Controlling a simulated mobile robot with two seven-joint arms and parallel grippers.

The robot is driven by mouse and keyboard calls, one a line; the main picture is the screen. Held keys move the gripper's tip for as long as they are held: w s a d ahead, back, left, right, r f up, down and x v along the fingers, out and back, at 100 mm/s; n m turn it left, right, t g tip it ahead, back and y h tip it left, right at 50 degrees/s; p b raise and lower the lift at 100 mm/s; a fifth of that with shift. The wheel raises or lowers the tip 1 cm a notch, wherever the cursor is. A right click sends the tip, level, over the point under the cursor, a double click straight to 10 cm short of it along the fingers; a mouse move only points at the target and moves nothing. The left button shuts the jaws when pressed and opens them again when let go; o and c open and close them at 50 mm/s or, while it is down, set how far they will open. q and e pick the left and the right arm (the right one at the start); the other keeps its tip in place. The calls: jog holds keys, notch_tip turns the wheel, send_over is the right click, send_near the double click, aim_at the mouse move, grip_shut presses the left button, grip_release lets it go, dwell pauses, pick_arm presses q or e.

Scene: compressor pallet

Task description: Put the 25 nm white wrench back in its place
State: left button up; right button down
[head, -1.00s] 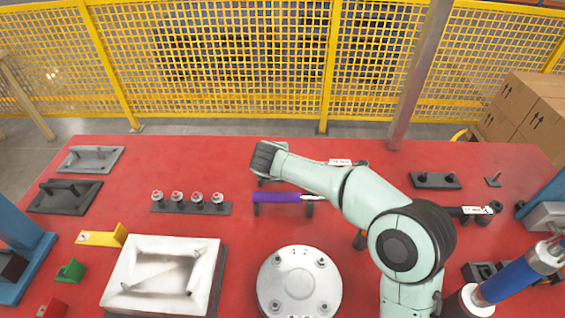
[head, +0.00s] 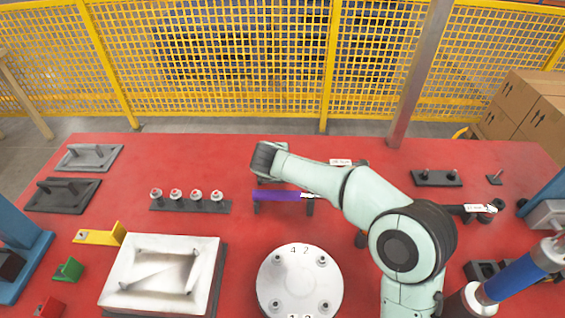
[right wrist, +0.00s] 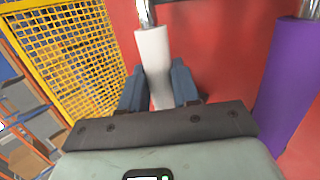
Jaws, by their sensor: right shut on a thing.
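The white wrench (right wrist: 153,55) is between the blue-grey fingers of my right gripper (right wrist: 160,88), which is shut on its white handle. Its metal shaft runs out at the top of the right wrist view. In the head view my right arm hides the gripper and most of the wrench. A white label (head: 341,162) shows beyond the arm, apparently on this wrench, too small to read. A purple wrench (head: 278,196) lies parallel, nearer to me; its handle also shows in the right wrist view (right wrist: 292,80). I cannot tell whether the white wrench touches a holder. My left gripper is not in view.
The red table (head: 330,148) also carries a dark wrench with a white label (head: 480,208), a row of small parts (head: 186,203), a white tray-like part (head: 165,262) and a round white plate (head: 300,282). A yellow fence (head: 230,75) stands behind the table.

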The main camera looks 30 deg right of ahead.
jog(key=shift+f+b, duration=0.75)
jog(key=shift+f, duration=0.1)
jog(key=c, duration=0.8)
grip_release()
jog(key=shift+s+a, duration=0.1)
jog(key=shift+o, duration=0.3)
jog(key=shift+f, duration=0.15)
